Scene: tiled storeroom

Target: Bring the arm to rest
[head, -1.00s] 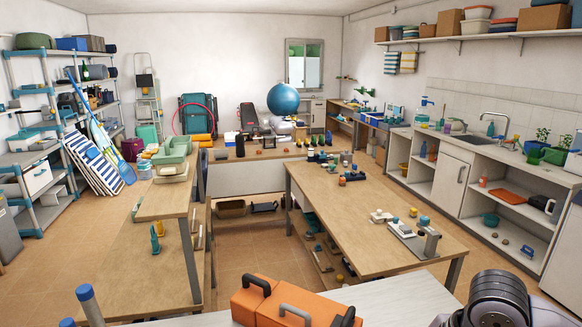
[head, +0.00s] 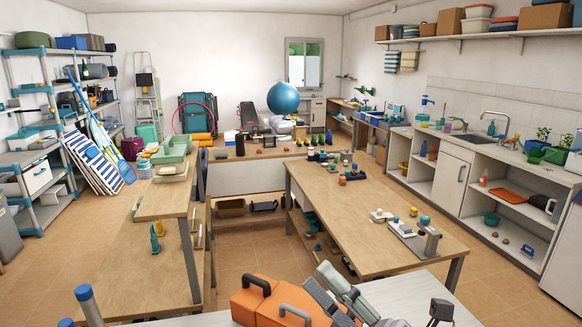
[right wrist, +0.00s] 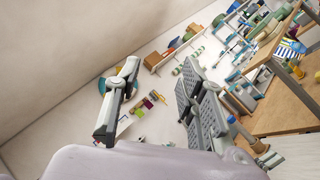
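My right gripper (head: 385,296) shows at the bottom of the head view, just right of the orange toolbox and in front of the white worktop. In the right wrist view the two grey fingers of this gripper (right wrist: 160,75) stand wide apart with nothing between them. The gripper is open and empty. One finger partly overlaps the toolbox in the head view; I cannot tell whether they touch. My left gripper is not in view.
An orange toolbox (head: 262,300) with grey and dark handles stands on the white worktop (head: 405,292) at the front. A long wooden table (head: 375,215) lies beyond it. Another wooden table (head: 165,202) is at left. Tiled floor (head: 240,255) is clear between them.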

